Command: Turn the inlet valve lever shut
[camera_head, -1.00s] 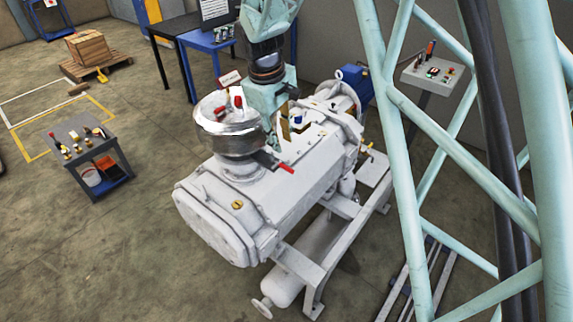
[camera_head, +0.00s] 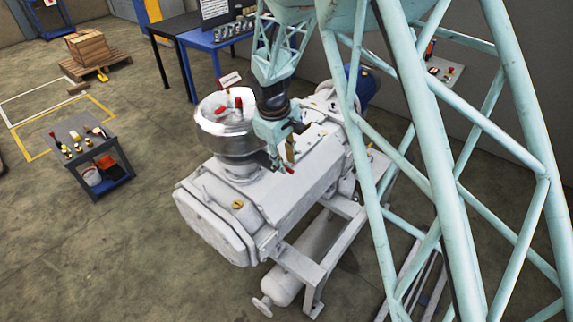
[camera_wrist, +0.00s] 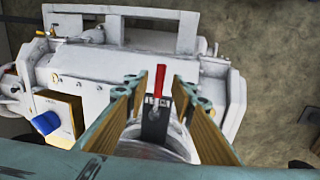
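The inlet valve lever has a red grip (camera_head: 290,170) beside the foot of the shiny metal dome (camera_head: 226,122) on the white pump (camera_head: 280,200). In the wrist view the red lever (camera_wrist: 160,76) stands over a dark bracket. My gripper (camera_wrist: 159,86) is open, with one finger on each side of the lever in that view and a visible gap on both sides. Whether the fingertips reach down to the lever's height is unclear. In the head view my gripper (camera_head: 281,158) is just above the lever and hides part of it.
More red knobs (camera_head: 238,102) and a white tag (camera_head: 230,78) sit on the dome.

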